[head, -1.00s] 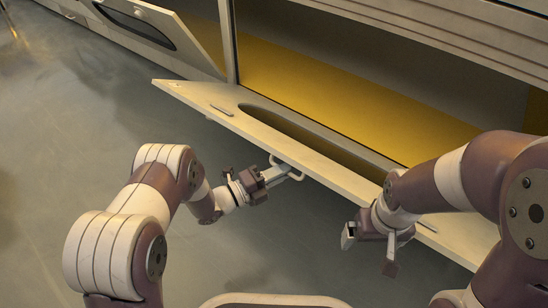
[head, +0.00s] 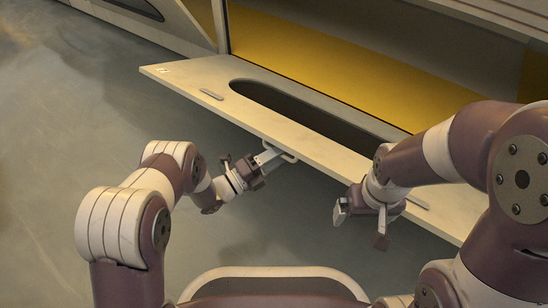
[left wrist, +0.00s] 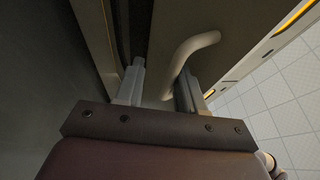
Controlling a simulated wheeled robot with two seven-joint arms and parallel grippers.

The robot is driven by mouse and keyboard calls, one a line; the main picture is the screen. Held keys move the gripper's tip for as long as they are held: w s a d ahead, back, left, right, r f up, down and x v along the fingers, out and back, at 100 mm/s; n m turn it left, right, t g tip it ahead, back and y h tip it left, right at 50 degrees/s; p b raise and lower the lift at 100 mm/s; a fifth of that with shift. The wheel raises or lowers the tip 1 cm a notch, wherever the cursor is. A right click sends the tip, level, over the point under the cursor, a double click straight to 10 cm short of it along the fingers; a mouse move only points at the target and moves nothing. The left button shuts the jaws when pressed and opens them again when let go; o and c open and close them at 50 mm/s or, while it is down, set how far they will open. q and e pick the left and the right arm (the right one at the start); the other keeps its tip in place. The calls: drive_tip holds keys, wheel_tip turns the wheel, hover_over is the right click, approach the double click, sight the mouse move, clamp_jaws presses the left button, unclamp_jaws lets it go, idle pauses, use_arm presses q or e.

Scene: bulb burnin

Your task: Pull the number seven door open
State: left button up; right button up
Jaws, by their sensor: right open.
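The number seven door (head: 195,80) is a pale panel with a long dark oval opening, hinged low on the cabinet. It is swung down, open, with a small unreadable mark near its left corner. Its light loop handle (head: 284,153) is on the outer edge and shows as a curved bar in the left wrist view (left wrist: 190,52). My right gripper (head: 360,222) is open and empty, in front of the door's edge.
Behind the door is an open compartment with a yellow floor (head: 310,70). Another door (head: 135,8) with a dark oval is at the upper left. Grey floor (head: 80,120) is clear at the left.

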use_arm(q)
drive_tip(key=shift+w+d+f, duration=0.1)
drive_tip(key=shift+d+f, duration=0.05)
drive_tip(key=shift+d, duration=0.05)
drive_tip(key=shift+a, duration=0.1)
drive_tip(key=p+v, duration=0.6)
drive_tip(key=v, duration=0.6)
drive_tip(key=shift+s+a, duration=0.3)
